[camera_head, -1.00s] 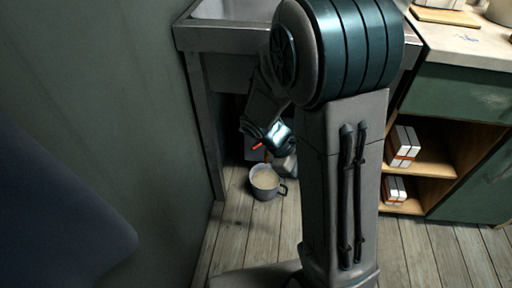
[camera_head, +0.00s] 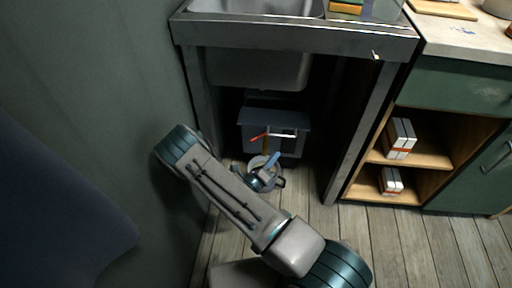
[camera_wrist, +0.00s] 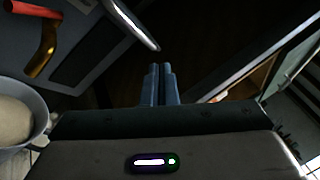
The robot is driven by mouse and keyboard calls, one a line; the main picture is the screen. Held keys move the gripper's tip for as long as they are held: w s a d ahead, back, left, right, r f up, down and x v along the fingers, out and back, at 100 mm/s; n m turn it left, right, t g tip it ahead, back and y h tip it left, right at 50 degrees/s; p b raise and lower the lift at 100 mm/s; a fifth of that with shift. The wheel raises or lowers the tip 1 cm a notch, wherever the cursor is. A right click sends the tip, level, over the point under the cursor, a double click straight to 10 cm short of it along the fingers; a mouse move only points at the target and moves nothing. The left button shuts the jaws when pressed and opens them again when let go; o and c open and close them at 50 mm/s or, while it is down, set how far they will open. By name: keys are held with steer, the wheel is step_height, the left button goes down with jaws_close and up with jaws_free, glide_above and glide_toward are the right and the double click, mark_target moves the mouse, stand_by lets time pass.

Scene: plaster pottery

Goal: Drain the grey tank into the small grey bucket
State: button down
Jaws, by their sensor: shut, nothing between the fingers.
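The grey tank (camera_head: 292,120) stands on the floor under the sink, with a red lever (camera_head: 258,136) and a pale bar (camera_head: 284,135) on its front. In the wrist view the lever (camera_wrist: 30,9) sits above a brass spout (camera_wrist: 44,47) on the tank panel (camera_wrist: 82,62). The small grey bucket (camera_head: 279,183) is on the floor in front of the tank, largely hidden by my arm. In the wrist view the bucket (camera_wrist: 38,108) is at left, holding pale contents. My gripper (camera_head: 274,157) is shut and empty, above and beside the bucket; its fingers (camera_wrist: 160,70) point into the dark.
A metal sink (camera_head: 300,36) overhangs the tank, with legs on both sides. A green wall (camera_head: 90,80) is close on the left. An open cabinet (camera_head: 430,153) with boxes is on the right. Wooden floor (camera_head: 320,215) is clear right of my arm.

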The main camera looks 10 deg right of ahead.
steer(key=a+f+n+t+y, duration=0.5)
steer(key=f+n+t+y, duration=0.1)
steer(key=f+n+y, duration=0.4)
steer(key=w+d+r+n+h+b, duration=0.1)
steer(key=w+b, duration=0.3)
steer(key=w, duration=0.9)
steer(key=shift+r, duration=0.45)
